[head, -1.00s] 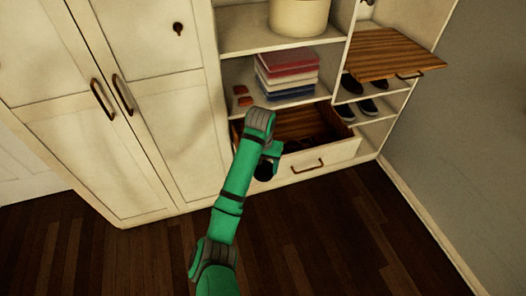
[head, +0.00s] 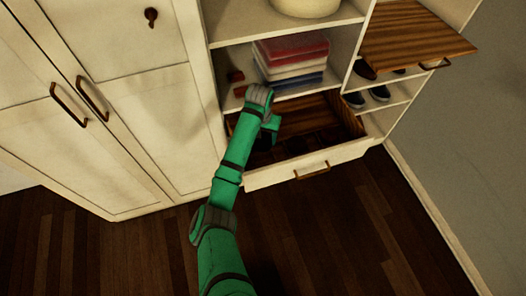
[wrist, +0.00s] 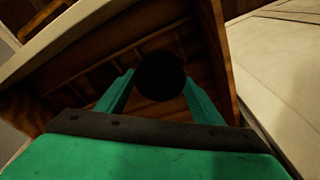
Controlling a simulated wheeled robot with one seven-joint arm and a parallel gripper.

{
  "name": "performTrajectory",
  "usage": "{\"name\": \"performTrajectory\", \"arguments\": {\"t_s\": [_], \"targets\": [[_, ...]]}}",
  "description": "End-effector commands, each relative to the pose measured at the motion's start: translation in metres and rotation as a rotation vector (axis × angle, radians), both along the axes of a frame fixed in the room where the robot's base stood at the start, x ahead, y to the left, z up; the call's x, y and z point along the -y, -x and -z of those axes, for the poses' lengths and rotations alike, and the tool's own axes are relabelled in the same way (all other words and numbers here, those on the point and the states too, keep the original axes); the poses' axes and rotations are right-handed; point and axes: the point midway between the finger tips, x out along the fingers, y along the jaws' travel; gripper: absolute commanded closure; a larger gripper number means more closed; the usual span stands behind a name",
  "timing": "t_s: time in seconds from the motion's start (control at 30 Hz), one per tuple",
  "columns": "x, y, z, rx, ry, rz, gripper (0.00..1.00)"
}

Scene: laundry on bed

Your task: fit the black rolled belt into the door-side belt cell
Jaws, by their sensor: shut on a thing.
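The black rolled belt (wrist: 160,77) shows in the wrist view as a dark round shape between the two green fingers. My gripper (wrist: 158,88) is shut on it. In the head view my gripper (head: 264,141) is over the left part of the open drawer (head: 346,152); the belt is hard to make out there against the dark inside. In the wrist view, thin wooden dividers (wrist: 88,78) form a row of cells in the drawer below the belt. The belt looks above the cells, but its exact height and which cell lies under it cannot be told.
Folded towels (head: 292,56) and small reddish-brown rolls (head: 236,76) are on the shelf above the drawer. Closed white doors (head: 130,110) stand at the left. Shoes (head: 379,93) and a pulled-out wooden board (head: 415,38) are at the right. The dark floor in front is clear.

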Motion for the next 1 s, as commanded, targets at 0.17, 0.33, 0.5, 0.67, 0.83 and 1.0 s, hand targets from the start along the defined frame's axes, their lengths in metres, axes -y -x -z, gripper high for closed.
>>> {"name": "performTrajectory", "arguments": {"t_s": [0.17,0.33,0.5,0.67,0.83,1.0], "targets": [[-0.002,0.001,0.03,-0.003,-0.002,-0.002,0.69],[-0.001,0.0,0.054,-0.001,-0.001,-0.001,0.69],[0.001,0.0,0.065,-0.001,0.0,0.001,0.69],[0.001,0.001,0.083,-0.003,-0.001,0.003,0.69],[0.001,0.0,0.099,-0.002,-0.001,0.003,0.69],[0.001,0.0,0.099,0.0,0.0,0.003,0.69]]}}
